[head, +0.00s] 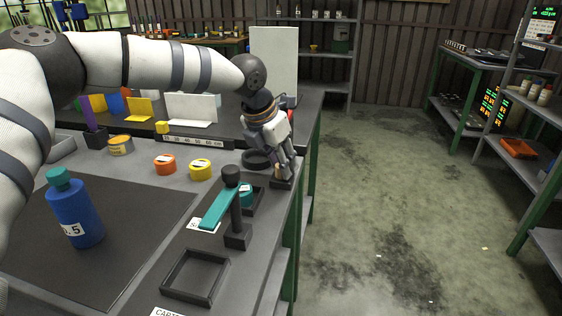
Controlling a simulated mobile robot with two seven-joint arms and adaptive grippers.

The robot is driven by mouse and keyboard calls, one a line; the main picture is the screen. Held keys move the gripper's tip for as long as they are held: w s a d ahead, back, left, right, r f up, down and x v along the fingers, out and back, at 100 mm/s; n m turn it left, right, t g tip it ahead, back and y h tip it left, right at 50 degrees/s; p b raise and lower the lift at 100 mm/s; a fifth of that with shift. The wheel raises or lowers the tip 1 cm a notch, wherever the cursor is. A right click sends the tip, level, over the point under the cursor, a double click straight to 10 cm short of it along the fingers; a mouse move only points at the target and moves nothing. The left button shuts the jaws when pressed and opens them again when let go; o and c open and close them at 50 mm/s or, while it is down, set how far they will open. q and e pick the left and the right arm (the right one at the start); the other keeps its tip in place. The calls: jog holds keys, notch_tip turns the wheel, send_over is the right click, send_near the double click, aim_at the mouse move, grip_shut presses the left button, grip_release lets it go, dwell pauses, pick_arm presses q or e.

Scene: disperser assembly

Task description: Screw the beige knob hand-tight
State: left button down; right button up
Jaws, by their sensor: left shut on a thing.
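My left gripper (284,172) points down at the right edge of the workbench, just above a small dark base (281,184). It is shut on the beige knob (278,172), of which only a small part shows between and beside the fingers. I cannot tell how the knob sits on what is under it. My right gripper is not in view.
An empty black tray (196,276), a blue bottle (76,214), and orange (165,164) and yellow (200,169) round pieces stand on the bench. The floor to the right is clear.

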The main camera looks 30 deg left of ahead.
pick_arm(q)
jog(key=shift+m, duration=0.6)
jog(key=shift+m+h, duration=0.3)
jog(key=c, duration=1.3)
grip_release()
jog(key=v, duration=1.2)
jog(key=shift+w, duration=0.15)
